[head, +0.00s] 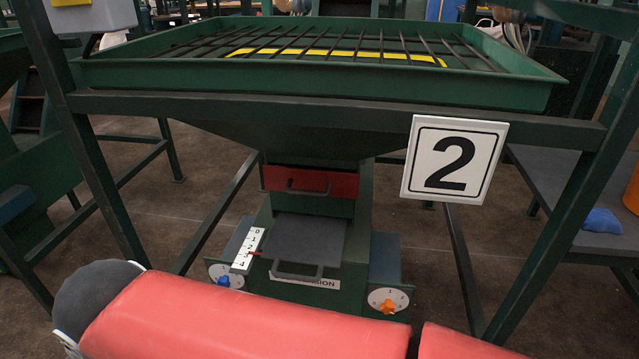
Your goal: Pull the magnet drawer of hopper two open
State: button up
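Hopper two is the dark green hopper (320,84) with a barred top, marked by a white plate with a black 2 (454,160). Under its funnel is a red drawer front (310,182) with a dark bar handle. It looks flush with the green housing (313,207), so the drawer appears shut. Below it, a separate grey plate (308,238) sticks out forward with its own dark handle (297,271). My gripper is not in view.
A 0-to-4 scale (248,248) with a red pointer stands left of the grey plate. A blue-knob dial (226,276) and an orange-knob dial (388,300) flank the housing. Green frame legs stand either side. Rounded red forms (250,320) cross the bottom foreground.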

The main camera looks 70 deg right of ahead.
aim_at(296, 178)
jog(key=z, duration=2.1)
jog(key=j+z, duration=0.15)
jog(key=k+j, duration=0.15)
jog(key=j, duration=0.15)
jog(key=k+j+u, duration=0.15)
jog(key=j, duration=0.15)
